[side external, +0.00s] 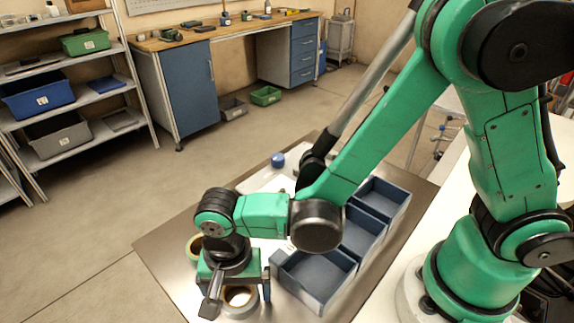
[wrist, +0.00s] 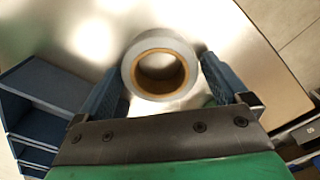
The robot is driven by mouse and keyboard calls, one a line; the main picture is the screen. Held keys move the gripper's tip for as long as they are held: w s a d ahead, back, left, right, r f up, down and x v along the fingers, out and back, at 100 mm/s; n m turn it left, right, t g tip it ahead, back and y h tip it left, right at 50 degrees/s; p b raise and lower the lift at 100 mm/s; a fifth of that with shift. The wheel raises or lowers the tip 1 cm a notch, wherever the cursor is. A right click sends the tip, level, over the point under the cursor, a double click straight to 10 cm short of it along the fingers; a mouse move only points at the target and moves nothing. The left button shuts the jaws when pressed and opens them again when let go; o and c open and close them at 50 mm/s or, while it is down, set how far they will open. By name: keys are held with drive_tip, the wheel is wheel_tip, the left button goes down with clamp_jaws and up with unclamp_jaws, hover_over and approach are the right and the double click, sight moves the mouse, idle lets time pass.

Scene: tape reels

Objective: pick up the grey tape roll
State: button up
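The grey tape roll (wrist: 133,47) lies flat on the metal tabletop, its brown cardboard core showing in the wrist view. It also shows in the side view (side external: 240,313), partly hidden by my gripper. My gripper (wrist: 163,66) is open, with one blue finger on each side of the roll. In the side view my gripper (side external: 238,287) points down over the roll. I cannot tell how far the fingertips are above the table.
Blue-grey open bins (side external: 318,280) stand in a row just right of my gripper. A greenish-yellow tape roll (side external: 193,248) lies behind it, partly hidden. A small blue object (side external: 278,160) is at the table's far side. Bare tabletop (side external: 165,243) lies to the left.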

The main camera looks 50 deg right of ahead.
drive_tip(key=c, duration=0.9)
drive_tip(key=shift+o, duration=0.2)
drive_tip(key=shift+r, duration=0.1)
